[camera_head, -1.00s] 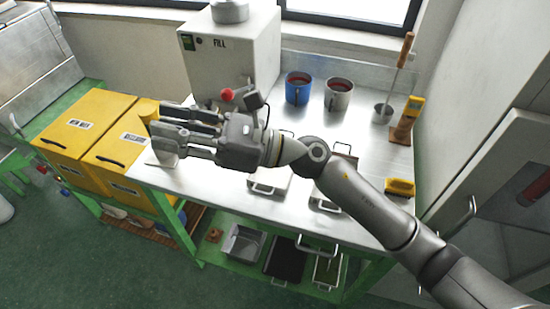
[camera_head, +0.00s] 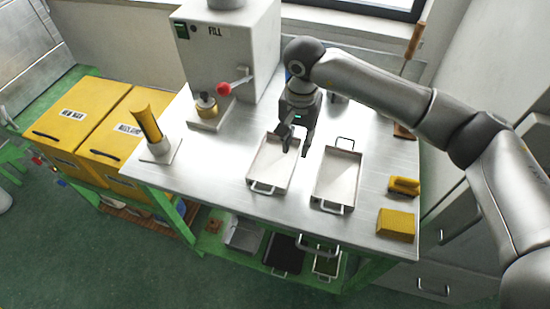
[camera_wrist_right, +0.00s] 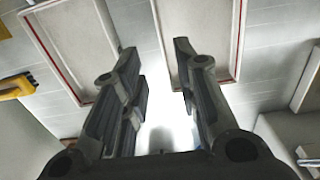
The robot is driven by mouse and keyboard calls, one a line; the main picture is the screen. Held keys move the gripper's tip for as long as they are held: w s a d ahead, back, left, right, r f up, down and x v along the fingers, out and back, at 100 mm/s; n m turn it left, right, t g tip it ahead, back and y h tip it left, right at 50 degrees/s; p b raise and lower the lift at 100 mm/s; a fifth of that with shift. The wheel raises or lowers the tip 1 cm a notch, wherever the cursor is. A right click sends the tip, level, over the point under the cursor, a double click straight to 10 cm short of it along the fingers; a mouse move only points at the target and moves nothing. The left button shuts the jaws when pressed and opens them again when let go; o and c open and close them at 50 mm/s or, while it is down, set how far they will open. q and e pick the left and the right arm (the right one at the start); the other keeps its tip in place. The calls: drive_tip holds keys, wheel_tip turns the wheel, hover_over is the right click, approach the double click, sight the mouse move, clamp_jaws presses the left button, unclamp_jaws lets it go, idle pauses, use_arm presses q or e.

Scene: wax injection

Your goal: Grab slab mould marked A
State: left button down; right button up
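Two shallow white slab moulds with wire handles lie side by side on the steel table, the left one (camera_head: 270,168) and the right one (camera_head: 337,180). I cannot read a letter A on either. My right gripper (camera_head: 296,152) points down over the back right part of the left mould, its fingers apart and empty. In the right wrist view, the open fingers (camera_wrist_right: 160,62) show with the left mould (camera_wrist_right: 205,35) at upper right and the right mould (camera_wrist_right: 85,40) at upper left. My left gripper is not in view.
The FILL machine (camera_head: 225,50) with its red-knobbed lever stands behind. A yellow cylinder (camera_head: 148,122) leans on a stand at left, near two yellow bins (camera_head: 75,115). A yellow block (camera_head: 397,225) and a yellow-handled tool (camera_head: 404,186) lie at the right edge.

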sight(295, 162)
wheel_tip(295, 162, down, 3)
drive_tip(key=shift+r+p, duration=0.1)
drive_tip(key=shift+p, duration=0.2)
wheel_tip(295, 162, down, 5)
drive_tip(key=shift+r+p, duration=0.15)
drive_tip(key=shift+p, duration=1.05)
drive_tip(key=shift+f, duration=0.3)
clamp_jaws()
drive_tip(key=shift+w, duration=0.1)
